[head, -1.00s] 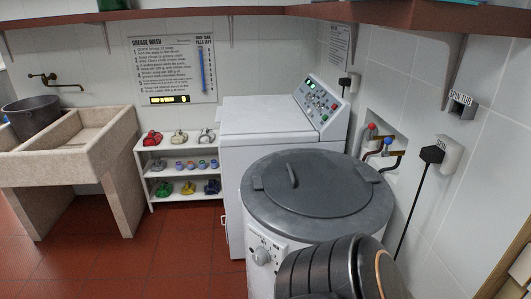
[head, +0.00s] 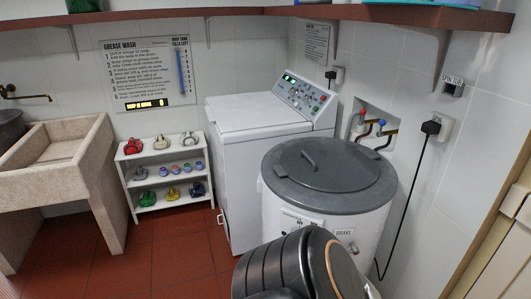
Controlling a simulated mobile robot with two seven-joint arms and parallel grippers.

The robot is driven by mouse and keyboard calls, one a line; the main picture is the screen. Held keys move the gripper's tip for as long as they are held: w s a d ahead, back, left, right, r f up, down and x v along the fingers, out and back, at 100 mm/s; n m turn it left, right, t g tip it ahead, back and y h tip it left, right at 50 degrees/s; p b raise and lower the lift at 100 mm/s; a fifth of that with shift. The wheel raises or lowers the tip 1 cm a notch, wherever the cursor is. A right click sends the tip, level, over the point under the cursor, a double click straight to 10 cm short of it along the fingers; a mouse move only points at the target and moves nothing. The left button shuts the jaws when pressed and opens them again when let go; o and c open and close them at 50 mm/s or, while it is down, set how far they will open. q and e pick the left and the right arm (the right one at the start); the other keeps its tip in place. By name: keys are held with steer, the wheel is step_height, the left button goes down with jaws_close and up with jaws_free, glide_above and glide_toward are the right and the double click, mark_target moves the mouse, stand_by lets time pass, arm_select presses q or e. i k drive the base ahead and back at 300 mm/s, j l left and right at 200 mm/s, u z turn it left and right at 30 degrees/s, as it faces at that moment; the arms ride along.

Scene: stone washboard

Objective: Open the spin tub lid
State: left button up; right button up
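The spin tub (head: 290,207) is a white cylinder standing right of centre, in front of the white washing machine. Its dark grey round lid (head: 340,172) is shut on top, with a raised bar handle (head: 308,160) towards its left back. A label reading BRAKE (head: 343,233) shows on the tub's front. A dark ribbed rounded body (head: 285,268) at the bottom centre, which looks like a part of mine, stands in front of the tub and hides its lower front. Neither gripper shows in the head view.
The white washing machine (head: 245,162) stands behind the tub. A shelf rack (head: 137,186) with coloured items and a stone sink (head: 40,180) are at left. Taps (head: 382,124), a SPIN TUB switch (head: 452,89) and a plugged black cord (head: 405,195) are on the right wall. Red floor (head: 165,265) is clear at left.

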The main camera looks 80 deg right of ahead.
mark_target(327, 165)
steer(key=i+z, duration=0.7)
steer(key=i+j+z, duration=0.1)
steer(key=i+z, duration=0.25)
steer(key=i+l+z, duration=0.1)
steer(key=i+z, duration=0.15)
steer(key=z, duration=0.15)
steer(key=i+z, duration=0.25)
steer(key=z, duration=0.15)
steer(key=i+j+z, duration=0.1)
steer(key=i+z, duration=0.15)
steer(key=z, duration=0.15)
steer(key=i+z, duration=0.2)
steer(key=z, duration=0.25)
steer(key=i+j+z, duration=0.1)
steer(key=z, duration=0.3)
steer(key=i+j+z, duration=0.15)
steer(key=i+z, duration=0.15)
steer(key=z, duration=0.15)
